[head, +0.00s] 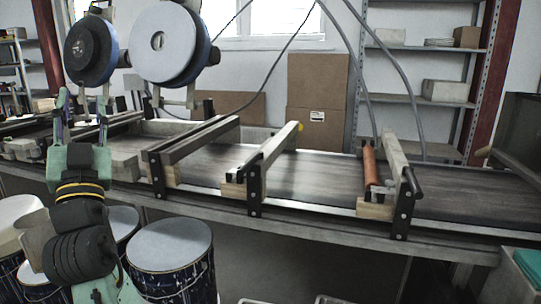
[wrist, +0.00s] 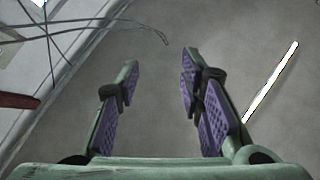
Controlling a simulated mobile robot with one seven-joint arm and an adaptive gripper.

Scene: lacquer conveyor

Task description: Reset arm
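My gripper (wrist: 160,75) is open and empty in the wrist view. Its two green fingers with purple ridged pads stand apart, with only grey background between them. In the head view my arm rises at the left, and my gripper (head: 82,97) points upward in front of the left part of the conveyor. It holds nothing that I can see. The conveyor (head: 315,178) runs across the head view behind my arm, with a dark belt.
Guide bars on black brackets (head: 254,190) cross the belt, and an orange roller (head: 370,168) sits at the right. Two large discs (head: 160,42) hang near my gripper. Drums with pale lids (head: 168,244) stand below the conveyor at the left. Shelves (head: 420,85) stand behind.

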